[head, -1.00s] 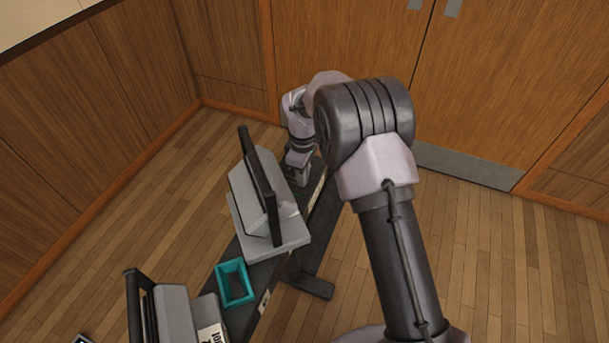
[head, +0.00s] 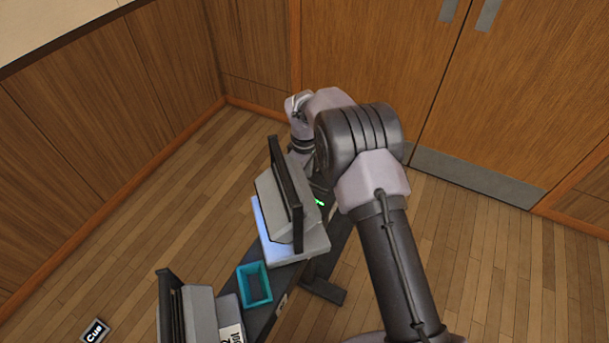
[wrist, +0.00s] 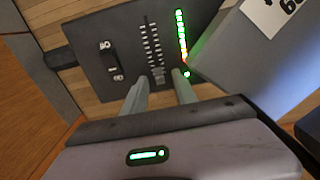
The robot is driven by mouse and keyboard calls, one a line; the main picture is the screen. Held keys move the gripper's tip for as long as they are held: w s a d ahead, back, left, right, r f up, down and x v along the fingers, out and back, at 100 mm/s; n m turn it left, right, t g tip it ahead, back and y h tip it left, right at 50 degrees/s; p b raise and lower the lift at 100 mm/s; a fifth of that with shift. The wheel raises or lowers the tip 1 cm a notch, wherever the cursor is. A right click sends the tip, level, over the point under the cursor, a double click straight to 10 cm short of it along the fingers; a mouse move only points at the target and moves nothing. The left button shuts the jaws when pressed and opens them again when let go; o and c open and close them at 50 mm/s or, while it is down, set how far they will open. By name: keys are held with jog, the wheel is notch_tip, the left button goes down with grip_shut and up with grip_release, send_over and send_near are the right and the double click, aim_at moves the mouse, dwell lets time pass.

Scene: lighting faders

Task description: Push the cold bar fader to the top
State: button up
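A dark fader panel (wrist: 125,45) fills the upper middle of the wrist view. It has a ticked slot, with a small grey cap (wrist: 158,76) at the slot's near end, and a lit green light column (wrist: 181,35) with some orange. My gripper (wrist: 161,78) has its two fingers apart, one on each side of the cap; I cannot tell if they touch it. In the head view the panel is mostly hidden by my arm and the grey unit; only a green light (head: 318,202) shows. No label reading cold is legible.
A grey tilted unit (wrist: 255,60) with a white card stands close right of the fingers. In the head view a dark-framed lamp unit (head: 285,195) stands beside my wrist. A teal open box (head: 254,284) and another unit (head: 195,315) lie nearer. A Cue tile (head: 95,331) is lower left.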

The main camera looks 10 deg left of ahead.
notch_tip(320, 180, up, 17)
jog(key=p, duration=0.6)
jog(key=shift+r+p, duration=0.2)
jog(key=shift+p, duration=0.1)
